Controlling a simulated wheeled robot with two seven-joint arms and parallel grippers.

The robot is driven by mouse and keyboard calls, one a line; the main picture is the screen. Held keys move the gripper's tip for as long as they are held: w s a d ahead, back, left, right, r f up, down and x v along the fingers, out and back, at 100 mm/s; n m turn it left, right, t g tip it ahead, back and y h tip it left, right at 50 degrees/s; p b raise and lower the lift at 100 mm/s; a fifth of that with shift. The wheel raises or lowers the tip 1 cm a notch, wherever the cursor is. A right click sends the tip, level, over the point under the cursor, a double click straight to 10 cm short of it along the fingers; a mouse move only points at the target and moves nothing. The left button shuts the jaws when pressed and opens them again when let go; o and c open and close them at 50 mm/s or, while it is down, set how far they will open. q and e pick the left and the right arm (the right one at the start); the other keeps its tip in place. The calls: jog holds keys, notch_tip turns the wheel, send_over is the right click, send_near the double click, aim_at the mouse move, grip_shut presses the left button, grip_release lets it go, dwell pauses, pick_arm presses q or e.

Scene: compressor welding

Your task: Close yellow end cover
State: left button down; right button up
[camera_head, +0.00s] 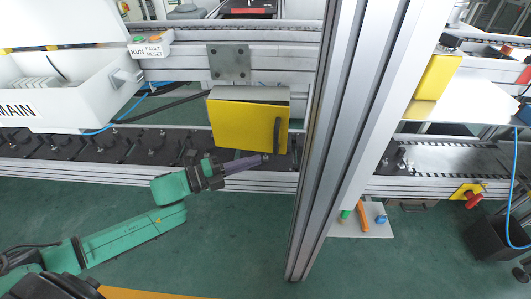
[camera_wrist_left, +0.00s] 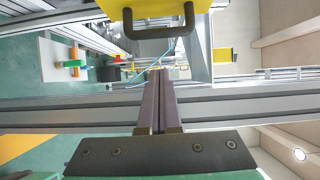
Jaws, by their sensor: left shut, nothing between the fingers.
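The yellow end cover (camera_head: 242,124) hangs on the grey frame in the middle of the head view. It has a dark handle (camera_head: 277,138) near its right edge, and its top edge shows a narrow pale gap. In the left wrist view the cover's yellow face (camera_wrist_left: 190,5) and its black handle (camera_wrist_left: 160,28) are at the top. My left gripper (camera_head: 264,158) is shut and empty, just below the cover's lower right corner in the head view. Its two long fingers (camera_wrist_left: 158,100) lie together in the wrist view, pointing toward the handle and apart from it. My right gripper is not in view.
A thick aluminium post (camera_head: 325,140) stands right of the cover. A rail and conveyor (camera_head: 90,150) run behind and below the gripper. A white control box (camera_head: 70,90) is at the left. Green floor (camera_head: 240,240) is clear in front.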

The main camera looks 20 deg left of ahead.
aim_at(274, 143)
pick_arm(q)
jog(key=w+d, duration=0.2)
jog(key=w, duration=0.3)
jog(key=shift+w+b, duration=0.3)
jog(key=shift+b, duration=0.05)
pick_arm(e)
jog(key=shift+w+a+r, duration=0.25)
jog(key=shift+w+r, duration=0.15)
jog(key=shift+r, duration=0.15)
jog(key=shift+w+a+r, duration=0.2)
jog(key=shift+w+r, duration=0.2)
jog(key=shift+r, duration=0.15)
pick_arm(q)
jog(key=shift+d, duration=0.1)
jog(key=shift+w, duration=0.1)
jog(key=shift+w+d+n+t, duration=0.15)
jog(key=shift+w+n+t, duration=0.2)
jog(key=shift+t, duration=0.15)
jog(key=shift+w+d+n+t+y, duration=0.15)
jog(key=shift+w+n+t+y, duration=0.15)
jog(key=shift+w+y, duration=0.25)
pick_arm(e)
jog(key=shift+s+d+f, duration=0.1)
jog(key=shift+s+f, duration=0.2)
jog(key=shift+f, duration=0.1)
pick_arm(q)
jog(key=shift+s, duration=0.1)
